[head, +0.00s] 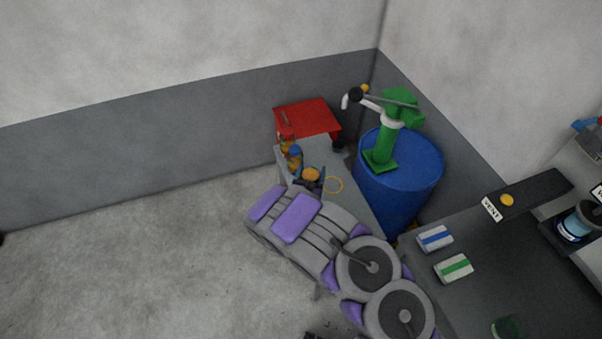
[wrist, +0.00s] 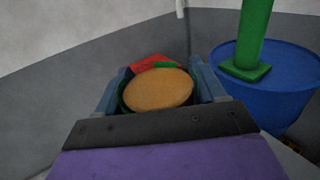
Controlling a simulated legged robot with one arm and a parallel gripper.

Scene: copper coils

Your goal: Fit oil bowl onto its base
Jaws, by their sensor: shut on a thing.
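A round bowl-like thing with an orange-tan top and a dark green rim (wrist: 158,90) sits between the blue-grey fingers of my gripper (wrist: 160,84), which are shut on it. I take it to be the oil bowl; it looks roughly level. In the head view its orange top (head: 311,173) shows at the end of my arm, over the grey bench. My arm hides part of the bench, and the bowl's underside is hidden.
A blue drum (head: 400,185) with a green hand pump (head: 383,140) stands right of the bench. A red box (head: 307,118) and small coloured bottles (head: 294,157) are at the bench's far end. A dark counter (head: 500,275) with two striped blocks lies at right. Floor at left is clear.

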